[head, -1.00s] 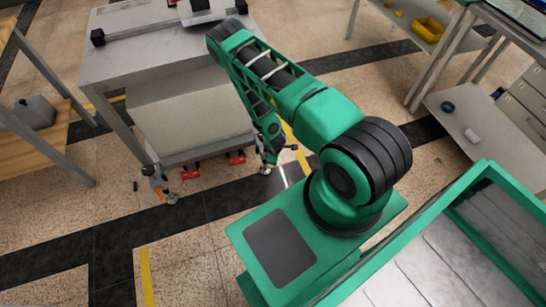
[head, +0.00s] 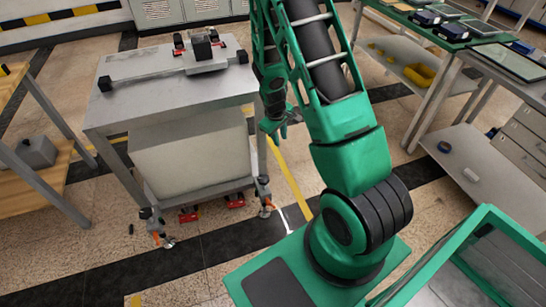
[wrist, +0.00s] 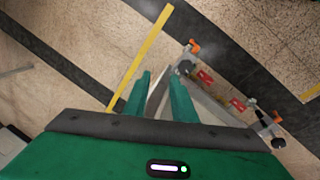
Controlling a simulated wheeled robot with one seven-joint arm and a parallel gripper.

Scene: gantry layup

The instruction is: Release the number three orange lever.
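Orange levers show at the feet of the grey steel table (head: 120,115). In the head view, one orange lever (head: 160,239) is at the left front foot and another orange lever (head: 267,207) at the right front foot. The wrist view shows two orange levers too, one at the top (wrist: 194,46) and one at the right (wrist: 277,119). I can read no numbers, so I cannot tell which is number three. My gripper (head: 278,122) hangs right of the table, above the right foot and apart from it. Its green fingers (wrist: 161,82) are spread and empty.
Red parts (head: 189,215) sit low beneath the table, between its front legs. A yellow floor line (head: 290,180) runs right of the table. A wooden bench (head: 30,170) stands left; a shelved bench (head: 480,165) stands right. The floor in front of the table is clear.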

